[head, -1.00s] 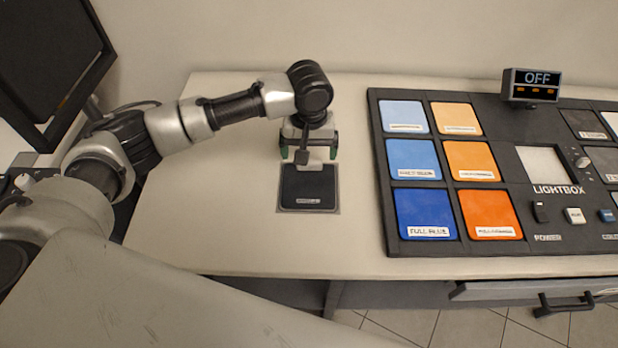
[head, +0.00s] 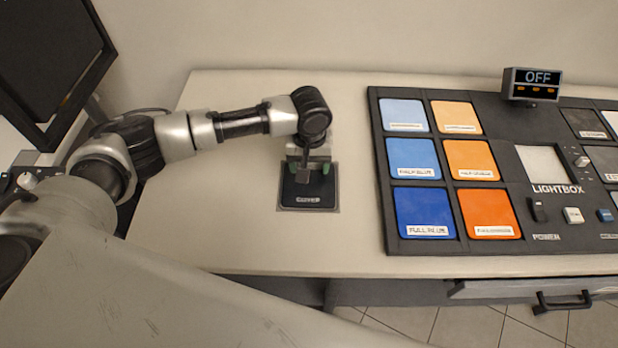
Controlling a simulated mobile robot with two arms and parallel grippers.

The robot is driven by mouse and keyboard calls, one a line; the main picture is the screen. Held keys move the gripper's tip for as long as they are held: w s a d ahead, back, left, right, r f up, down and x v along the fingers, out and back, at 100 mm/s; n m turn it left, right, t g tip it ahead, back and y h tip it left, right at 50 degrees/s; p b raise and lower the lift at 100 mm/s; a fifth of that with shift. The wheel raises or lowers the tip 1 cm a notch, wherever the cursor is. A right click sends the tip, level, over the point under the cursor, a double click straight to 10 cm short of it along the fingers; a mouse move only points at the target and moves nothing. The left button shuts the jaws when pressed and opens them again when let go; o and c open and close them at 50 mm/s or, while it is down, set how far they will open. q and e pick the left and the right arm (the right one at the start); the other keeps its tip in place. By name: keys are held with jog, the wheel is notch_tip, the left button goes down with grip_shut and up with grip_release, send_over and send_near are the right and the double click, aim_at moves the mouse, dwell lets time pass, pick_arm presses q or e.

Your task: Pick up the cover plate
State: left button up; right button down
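The cover plate (head: 308,198) is a dark square with a small white label near its front edge. It lies flat on a slightly larger grey square on the table, left of the panel. My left gripper (head: 307,172) points down over the back part of the plate, with green-tipped fingers apart on either side. The gripper hides the plate's back part, and I cannot tell whether the fingers touch it. My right gripper is not in view.
A dark panel (head: 445,247) with blue and orange tiles, a lightbox (head: 544,165) and switches fills the table's right side. A small display (head: 532,84) reading OFF stands behind it. The pale table (head: 225,220) is clear around the plate. A black monitor (head: 45,60) is at the left.

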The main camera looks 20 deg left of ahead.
pick_arm(q)
jog(key=shift+c, duration=0.9)
